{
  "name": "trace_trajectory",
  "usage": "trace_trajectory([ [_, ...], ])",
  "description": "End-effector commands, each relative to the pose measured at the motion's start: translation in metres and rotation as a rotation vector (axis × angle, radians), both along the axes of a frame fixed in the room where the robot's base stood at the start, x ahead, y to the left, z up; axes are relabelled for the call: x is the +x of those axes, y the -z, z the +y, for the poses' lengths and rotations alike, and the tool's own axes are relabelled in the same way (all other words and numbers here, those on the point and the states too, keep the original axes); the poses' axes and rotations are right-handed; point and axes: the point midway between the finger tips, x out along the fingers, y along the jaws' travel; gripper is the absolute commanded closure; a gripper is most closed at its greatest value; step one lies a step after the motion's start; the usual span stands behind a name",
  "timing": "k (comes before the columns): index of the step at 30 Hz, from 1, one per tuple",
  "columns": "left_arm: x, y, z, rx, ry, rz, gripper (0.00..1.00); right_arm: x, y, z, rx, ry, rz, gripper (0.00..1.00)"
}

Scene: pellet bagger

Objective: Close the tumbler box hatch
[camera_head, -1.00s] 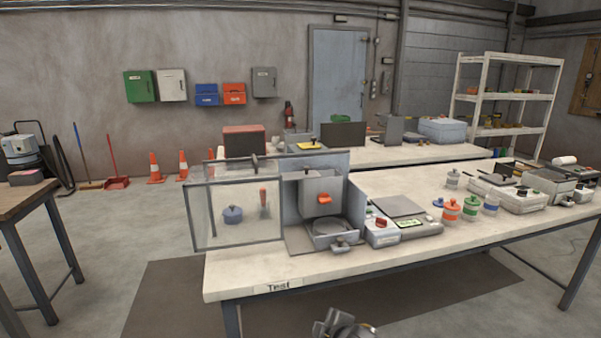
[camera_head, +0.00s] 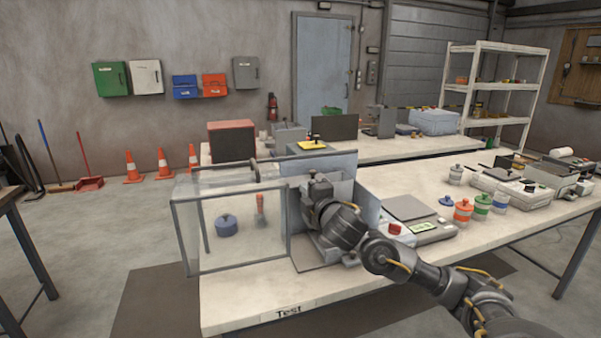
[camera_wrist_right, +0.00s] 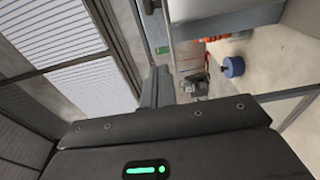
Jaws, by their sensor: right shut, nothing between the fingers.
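The tumbler box (camera_head: 345,165) is a grey open-fronted enclosure at the table's near edge. A clear framed panel (camera_head: 190,235), which looks like its hatch, stands out to the left of the opening. A blue lidded pot (camera_head: 227,228) and a red-handled tool (camera_head: 260,203) show through the panel. My right gripper (camera_head: 316,190) is shut and empty at the front of the enclosure, right of the panel's right edge. Contact is unclear. My arm hides much of the interior. In the right wrist view the fingers (camera_wrist_right: 158,88) are together, and the blue pot (camera_wrist_right: 232,66) lies beyond. My left gripper is out of view.
A scale (camera_head: 408,208) stands just right of the enclosure. Several small lidded jars (camera_head: 463,210) stand farther right. A second table (camera_head: 385,148) is behind. Open floor (camera_head: 90,240) lies left of the table.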

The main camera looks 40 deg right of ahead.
Motion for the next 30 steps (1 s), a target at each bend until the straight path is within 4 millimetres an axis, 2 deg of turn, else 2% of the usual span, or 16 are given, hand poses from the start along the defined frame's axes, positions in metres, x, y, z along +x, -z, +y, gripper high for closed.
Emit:
trace_trajectory([
  [6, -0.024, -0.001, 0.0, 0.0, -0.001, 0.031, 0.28, -0.004, -0.001, -0.01, 0.0, 0.016, 0.0, 1.0],
  [10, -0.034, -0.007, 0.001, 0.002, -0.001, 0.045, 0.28, 0.007, -0.002, -0.018, 0.0, 0.024, 0.001, 1.0],
  [14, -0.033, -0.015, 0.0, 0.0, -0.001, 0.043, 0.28, 0.03, -0.003, -0.025, 0.001, 0.025, 0.001, 1.0],
  [23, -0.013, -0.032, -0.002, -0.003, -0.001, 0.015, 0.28, 0.091, -0.002, -0.038, 0.001, 0.02, 0.001, 1.0],
  [27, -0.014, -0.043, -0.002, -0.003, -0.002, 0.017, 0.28, 0.075, -0.002, -0.057, -0.005, 0.02, 0.004, 1.0],
  [30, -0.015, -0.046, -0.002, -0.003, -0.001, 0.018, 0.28, 0.07, 0.0, -0.063, -0.002, 0.018, 0.004, 1.0],
])
